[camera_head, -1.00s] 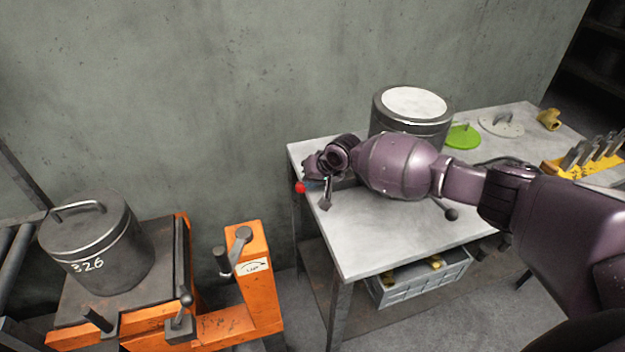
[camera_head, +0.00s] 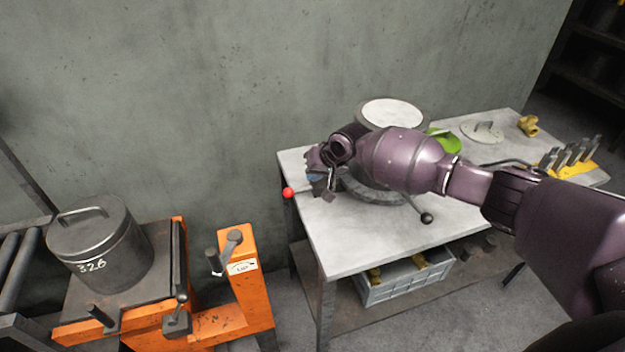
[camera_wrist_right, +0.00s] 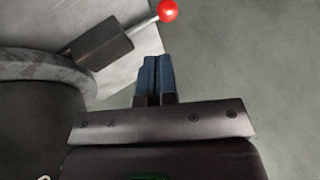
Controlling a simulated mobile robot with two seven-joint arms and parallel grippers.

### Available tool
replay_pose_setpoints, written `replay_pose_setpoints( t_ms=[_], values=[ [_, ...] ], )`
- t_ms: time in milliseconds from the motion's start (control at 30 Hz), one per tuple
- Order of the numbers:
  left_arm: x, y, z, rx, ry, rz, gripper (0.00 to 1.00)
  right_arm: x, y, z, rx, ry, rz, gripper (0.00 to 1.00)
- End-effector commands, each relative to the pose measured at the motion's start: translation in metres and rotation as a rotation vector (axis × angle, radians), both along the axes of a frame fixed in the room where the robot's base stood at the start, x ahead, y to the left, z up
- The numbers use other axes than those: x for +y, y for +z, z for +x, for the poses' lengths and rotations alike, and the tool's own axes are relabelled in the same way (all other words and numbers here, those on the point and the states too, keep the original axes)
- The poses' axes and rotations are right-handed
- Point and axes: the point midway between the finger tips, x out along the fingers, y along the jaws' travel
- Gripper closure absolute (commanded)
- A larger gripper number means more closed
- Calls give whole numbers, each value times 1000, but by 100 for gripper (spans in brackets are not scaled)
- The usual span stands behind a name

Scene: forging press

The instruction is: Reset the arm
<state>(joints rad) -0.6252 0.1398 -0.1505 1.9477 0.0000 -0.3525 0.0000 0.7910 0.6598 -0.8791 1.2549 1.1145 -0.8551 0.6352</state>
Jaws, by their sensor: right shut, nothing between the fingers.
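My right arm comes in from the right in the head view and reaches over the grey table (camera_head: 350,250). Its gripper (camera_head: 318,180) is above the table's left end, near a red ball knob (camera_head: 288,193). In the right wrist view my right gripper (camera_wrist_right: 155,62) has its two blue fingers together with nothing between them. The red knob (camera_wrist_right: 168,11) on its lever is ahead of the fingertips and apart from them. A round dark vessel with a pale top (camera_head: 392,112) stands behind my forearm and is partly hidden. My left gripper is not in view.
A lidded pot marked 326 (camera_head: 100,245) stands on an orange-framed stand (camera_head: 245,285) at left. A green disc (camera_head: 445,140), a grey lid (camera_head: 482,131) and a yellow tool rack (camera_head: 575,170) are on the table. A grey crate (camera_head: 410,281) is below.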

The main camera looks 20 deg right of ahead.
Motion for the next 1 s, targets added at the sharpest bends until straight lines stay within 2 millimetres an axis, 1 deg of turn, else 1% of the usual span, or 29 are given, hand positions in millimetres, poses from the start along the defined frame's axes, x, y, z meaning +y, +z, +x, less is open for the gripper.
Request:
replay_pose_setpoints(
  t_ms=[100,333,467,567,633,700,833,1000],
  values=[
    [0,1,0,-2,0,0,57,0,4,1,-1,1,1,100],
    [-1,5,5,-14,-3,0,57,0,6,2,-15,24,-9,100],
    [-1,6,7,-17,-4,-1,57,3,14,11,-134,114,-68,100],
    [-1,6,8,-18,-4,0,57,14,37,21,-281,204,-120,100],
    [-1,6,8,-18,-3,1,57,27,57,26,-386,261,-146,100],
    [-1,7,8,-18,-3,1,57,40,70,26,-478,309,-164,100],
    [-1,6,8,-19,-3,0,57,60,81,17,-629,374,-185,100],
    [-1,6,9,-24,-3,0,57,75,82,-5,-789,416,-207,100]
  ],
)
